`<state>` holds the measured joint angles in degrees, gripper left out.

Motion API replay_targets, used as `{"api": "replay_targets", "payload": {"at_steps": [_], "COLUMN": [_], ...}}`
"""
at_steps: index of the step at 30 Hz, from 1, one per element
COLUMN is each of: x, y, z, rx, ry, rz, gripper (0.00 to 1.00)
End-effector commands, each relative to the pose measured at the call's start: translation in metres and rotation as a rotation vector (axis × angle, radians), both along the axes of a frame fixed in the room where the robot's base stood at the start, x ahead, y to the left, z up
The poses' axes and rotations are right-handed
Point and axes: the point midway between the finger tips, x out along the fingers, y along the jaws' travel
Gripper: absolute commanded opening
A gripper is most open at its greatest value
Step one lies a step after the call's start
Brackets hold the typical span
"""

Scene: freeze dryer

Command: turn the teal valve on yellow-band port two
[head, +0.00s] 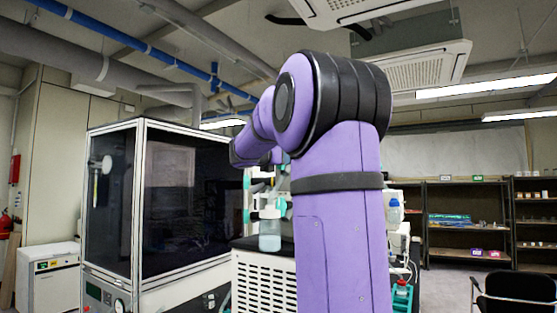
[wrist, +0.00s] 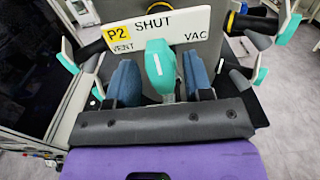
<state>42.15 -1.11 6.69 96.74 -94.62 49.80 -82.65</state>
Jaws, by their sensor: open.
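The teal valve (wrist: 158,62) on port two stands in the middle of the wrist view, between the two blue fingers of my gripper (wrist: 162,76). My gripper is open, with a visible gap to the valve on each side. The valve's white line points up towards the word SHUT on the white label plate (wrist: 153,34). The plate has a yellow P2 patch (wrist: 118,37), VENT at left and VAC at right. In the head view my purple arm hides my gripper and most of the ports.
Other teal valve handles stand close by, at left (wrist: 67,62) and right (wrist: 289,28) in the wrist view.

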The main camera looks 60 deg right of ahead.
Motion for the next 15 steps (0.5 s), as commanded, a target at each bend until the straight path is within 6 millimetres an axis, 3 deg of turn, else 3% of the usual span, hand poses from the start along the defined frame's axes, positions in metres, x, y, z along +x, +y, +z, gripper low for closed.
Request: {"api": "replay_targets", "payload": {"at_steps": [10, 15], "x": [0.0002, 0.0002], "y": [-0.0040, -0.0039], "z": [0.0002, 0.0001], "rx": [0.000, 0.000], "ry": [0.000, 0.000], "rz": [0.000, 0.000], "gripper": [0.47, 0.10]}}
